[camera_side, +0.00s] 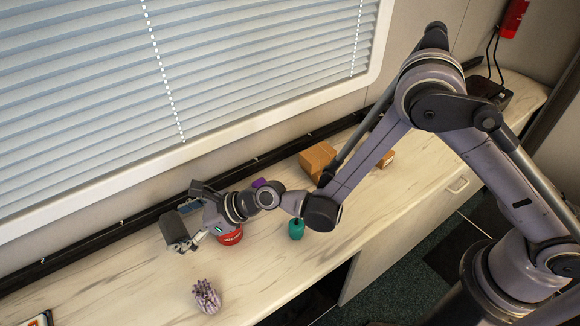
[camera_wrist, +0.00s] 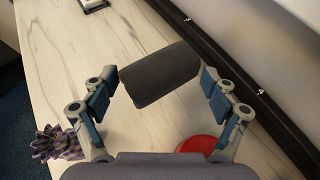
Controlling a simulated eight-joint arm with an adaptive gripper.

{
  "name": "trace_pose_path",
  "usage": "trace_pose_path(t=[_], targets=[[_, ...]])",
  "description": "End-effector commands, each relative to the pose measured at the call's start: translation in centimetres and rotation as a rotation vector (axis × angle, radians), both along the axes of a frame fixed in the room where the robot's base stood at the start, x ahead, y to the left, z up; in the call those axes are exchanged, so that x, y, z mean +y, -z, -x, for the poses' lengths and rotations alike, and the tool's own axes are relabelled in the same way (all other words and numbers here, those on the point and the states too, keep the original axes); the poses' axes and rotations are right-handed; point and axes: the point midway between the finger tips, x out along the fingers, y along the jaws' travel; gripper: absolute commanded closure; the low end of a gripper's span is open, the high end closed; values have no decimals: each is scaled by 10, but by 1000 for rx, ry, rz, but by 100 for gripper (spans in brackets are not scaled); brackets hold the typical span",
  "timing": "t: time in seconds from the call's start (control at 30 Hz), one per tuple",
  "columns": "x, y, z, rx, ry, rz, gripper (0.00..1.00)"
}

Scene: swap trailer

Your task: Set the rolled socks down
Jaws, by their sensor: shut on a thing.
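The rolled socks (camera_side: 176,229) are a dark grey, cylinder-shaped bundle near the back left of the counter. In the wrist view the bundle (camera_wrist: 160,75) lies crosswise between the two fingers of my gripper (camera_wrist: 162,84), with a finger pad at each end. My gripper (camera_side: 191,226) is shut on the socks in the side view. The socks appear to be above the pale counter (camera_side: 110,288); the exact gap beneath them cannot be told. Their underside is hidden.
A red can (camera_side: 230,237) stands close beside my gripper. A purple-and-white fluted object (camera_side: 207,297) sits toward the front. A teal bottle (camera_side: 296,229) and a cardboard box (camera_side: 317,159) are to the right. A dark rail (camera_side: 80,253) runs along the back. The left counter has free room.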

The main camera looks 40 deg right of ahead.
Motion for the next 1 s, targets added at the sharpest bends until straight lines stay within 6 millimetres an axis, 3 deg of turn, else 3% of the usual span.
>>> trace_pose_path(t=[0.2,0.8,1.0], targets=[[10,10,5,-1,-15,-1,39],[9,63,5,0,-13,-1,39],[9,72,5,0,-13,-1,39]])
